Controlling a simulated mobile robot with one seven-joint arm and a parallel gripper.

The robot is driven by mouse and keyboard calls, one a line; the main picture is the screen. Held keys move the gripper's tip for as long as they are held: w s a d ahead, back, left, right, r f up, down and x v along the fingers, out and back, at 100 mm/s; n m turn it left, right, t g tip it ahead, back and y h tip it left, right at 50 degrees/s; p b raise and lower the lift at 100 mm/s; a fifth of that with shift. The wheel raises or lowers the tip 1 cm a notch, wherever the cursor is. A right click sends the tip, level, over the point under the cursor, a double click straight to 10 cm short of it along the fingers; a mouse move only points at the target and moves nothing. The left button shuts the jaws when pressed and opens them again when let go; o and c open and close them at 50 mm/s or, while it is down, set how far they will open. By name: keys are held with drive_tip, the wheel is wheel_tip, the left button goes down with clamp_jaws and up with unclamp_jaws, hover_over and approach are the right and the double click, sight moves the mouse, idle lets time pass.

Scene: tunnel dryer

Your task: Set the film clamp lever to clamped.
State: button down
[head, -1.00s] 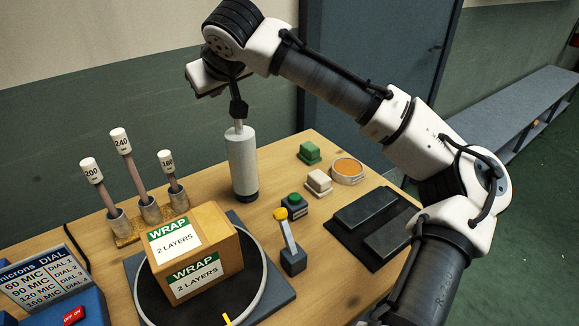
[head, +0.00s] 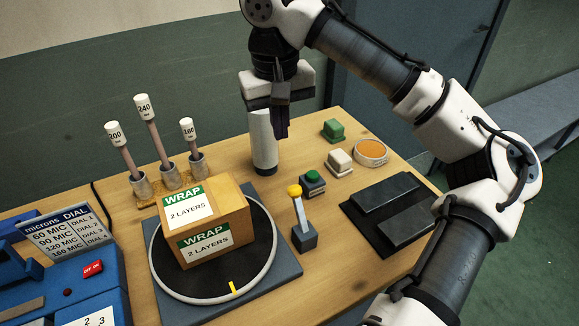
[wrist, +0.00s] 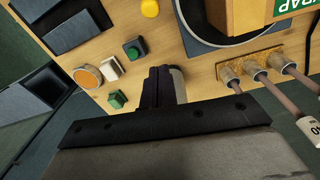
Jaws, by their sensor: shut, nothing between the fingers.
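The lever has a yellow knob (head: 294,190) on a grey stem that rises from a small dark base (head: 304,238), right of the turntable. Its stem is near upright and leans a little left in the head view. In the wrist view only the yellow knob (wrist: 150,8) shows, at the top edge. My gripper (head: 281,130) is shut and empty, pointing down, up and behind the lever, apart from it. Its dark fingers (wrist: 158,88) overlap a white cylinder (head: 263,145) in the picture; I cannot tell whether they touch it.
A WRAP-labelled box (head: 230,222) sits on the turntable (head: 165,275). A green button (head: 313,176), a cream block (head: 339,162), a green block (head: 333,128) and an orange disc (head: 370,150) stand behind the lever. Dark pads (head: 385,195) lie right. White-capped rods (head: 150,130) stand left.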

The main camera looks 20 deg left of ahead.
sight(300, 211)
wheel_tip(300, 211, down, 9)
drive_tip(key=s+d+p, duration=0.2)
drive_tip(key=shift+s+d+p, duration=0.25)
drive_tip(key=shift+p, duration=0.1)
drive_tip(key=shift+r, duration=0.15)
idle(0.4)
drive_tip(key=shift+b, duration=0.3)
